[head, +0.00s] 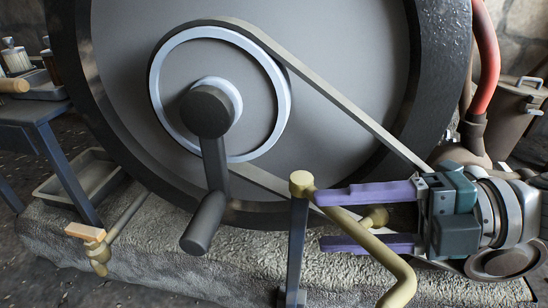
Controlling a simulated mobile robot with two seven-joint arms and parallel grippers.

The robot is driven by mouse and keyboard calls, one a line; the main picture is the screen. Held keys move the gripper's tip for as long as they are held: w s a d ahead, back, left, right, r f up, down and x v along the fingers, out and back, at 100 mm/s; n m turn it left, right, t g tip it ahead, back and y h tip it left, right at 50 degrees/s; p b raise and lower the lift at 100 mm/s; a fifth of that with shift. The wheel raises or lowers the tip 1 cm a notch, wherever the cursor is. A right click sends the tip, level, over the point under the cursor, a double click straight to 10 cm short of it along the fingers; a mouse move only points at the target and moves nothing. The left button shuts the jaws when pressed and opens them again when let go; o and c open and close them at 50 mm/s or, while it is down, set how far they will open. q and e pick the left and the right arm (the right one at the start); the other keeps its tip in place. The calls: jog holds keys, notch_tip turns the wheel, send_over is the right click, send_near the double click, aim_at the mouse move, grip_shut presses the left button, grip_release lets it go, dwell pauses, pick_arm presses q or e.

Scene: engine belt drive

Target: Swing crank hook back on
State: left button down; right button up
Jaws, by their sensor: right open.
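A dark crank (214,165) sits on the hub of the big flywheel (330,60), its arm hanging down to a round handle (203,222). A brass bent rod (393,264) runs from the top of a dark upright post (298,250) down to the lower right. A brass knob (375,215) shows beside the rod. My right gripper (322,219) comes in from the right with its purple fingers open, one above the other. The rod and knob show between the fingers; I cannot tell whether they touch. No part is clearly recognisable as the hook. My left gripper is out of view.
A pale belt (340,105) runs from the light pulley ring (284,92) to the lower right, where my gripper hides its end. A rough stone base (170,255) lies below. A blue bench (50,150), a tray (75,190) and a brass tap (98,250) stand left.

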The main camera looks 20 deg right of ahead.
jog(key=shift+d+f, duration=0.1)
jog(key=c, duration=0.9)
grip_shut()
